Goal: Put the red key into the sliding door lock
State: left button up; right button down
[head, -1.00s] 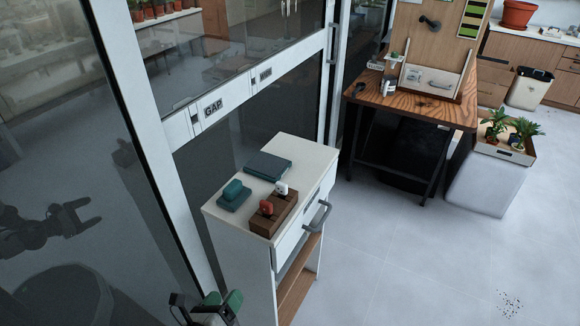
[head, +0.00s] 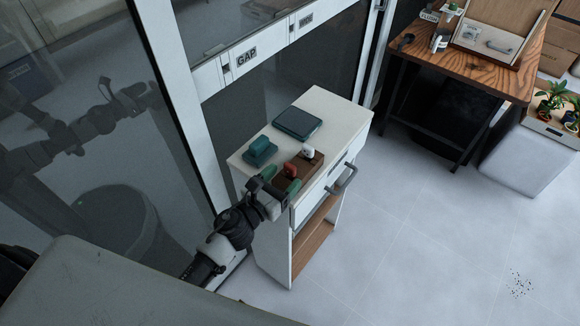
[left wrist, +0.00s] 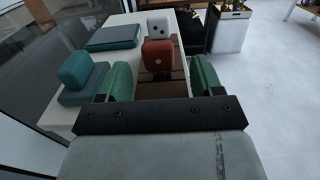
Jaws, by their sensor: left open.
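The red key (head: 290,170) stands in a brown wooden block (head: 312,168) on top of a white cabinet, beside a white key (head: 307,152). In the left wrist view the red key (left wrist: 157,55) shows between and ahead of the green fingertips. My left gripper (head: 281,187) is open at the near end of the block, its fingers apart on either side of the red key's line. I cannot tell whether they touch it. The sliding door (head: 262,47) with its "GAP" label stands behind the cabinet; I cannot make out its lock. My right gripper is not in view.
The white cabinet (head: 334,107) also bears a teal stamp-like object (head: 260,151) and a dark teal book (head: 297,122). A handle (head: 347,178) juts from its front. A wooden table (head: 470,63) stands at the back right. The floor at right is mostly clear.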

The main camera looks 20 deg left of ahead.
aim_at(288, 172)
pick_arm(q)
jog(key=x, duration=0.3)
jog(key=shift+w+r+p, duration=0.1)
jog(key=shift+w+p, duration=0.15)
jog(key=shift+p, duration=0.05)
jog(key=c, duration=1)
jog(key=shift+r, duration=0.15)
